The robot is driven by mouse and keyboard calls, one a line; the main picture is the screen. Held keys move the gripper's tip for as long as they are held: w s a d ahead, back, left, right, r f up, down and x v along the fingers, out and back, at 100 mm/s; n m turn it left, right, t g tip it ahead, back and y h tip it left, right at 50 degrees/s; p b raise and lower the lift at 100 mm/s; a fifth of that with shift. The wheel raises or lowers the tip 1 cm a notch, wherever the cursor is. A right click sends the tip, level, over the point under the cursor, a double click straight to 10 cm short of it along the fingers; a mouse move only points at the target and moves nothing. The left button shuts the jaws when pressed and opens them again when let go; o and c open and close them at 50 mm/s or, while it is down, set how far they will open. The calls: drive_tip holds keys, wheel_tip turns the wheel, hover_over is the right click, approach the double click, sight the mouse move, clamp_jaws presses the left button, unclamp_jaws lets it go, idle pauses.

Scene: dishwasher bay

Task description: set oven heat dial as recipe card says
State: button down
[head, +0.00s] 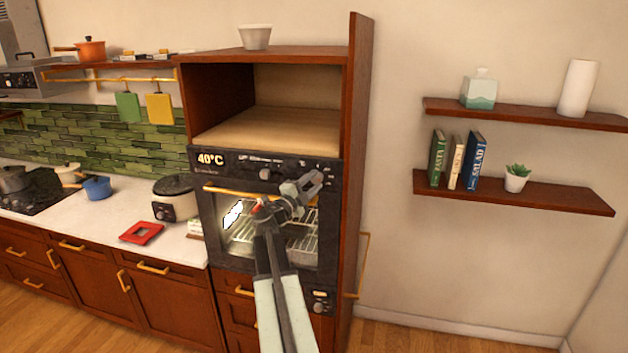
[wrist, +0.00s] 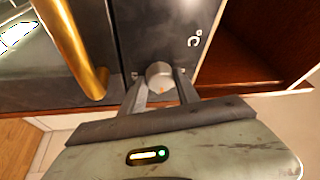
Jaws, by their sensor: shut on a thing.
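The black oven (head: 275,225) is built into a tall wooden cabinet, with a gold handle and a control panel on top. White text on its panel (head: 210,159) reads "40°C". My gripper (head: 316,178) is at the panel's right end. In the wrist view my gripper (wrist: 158,88) has its two fingers closed on a round grey dial (wrist: 158,73) on the black panel. A small orange mark shows on the dial. A white symbol is printed on the panel beyond it. Another knob (head: 265,174) sits mid-panel. I cannot make out a recipe card.
The gold oven handle (wrist: 75,45) runs close beside my gripper in the wrist view. A rice cooker (head: 174,199) and a red square item (head: 141,232) stand on the counter at left. Wall shelves (head: 540,195) are at right, with clear floor below.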

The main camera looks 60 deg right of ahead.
idle(0.4)
drive_tip(key=c, duration=0.9)
unclamp_jaws()
drive_tip(key=shift+w+a, duration=0.1)
drive_tip(key=a+f+b, duration=0.1)
drive_tip(key=a, duration=0.6)
drive_tip(key=shift+w+a+f, duration=0.15)
drive_tip(key=shift+a, duration=0.15)
drive_tip(key=shift+w, duration=0.1)
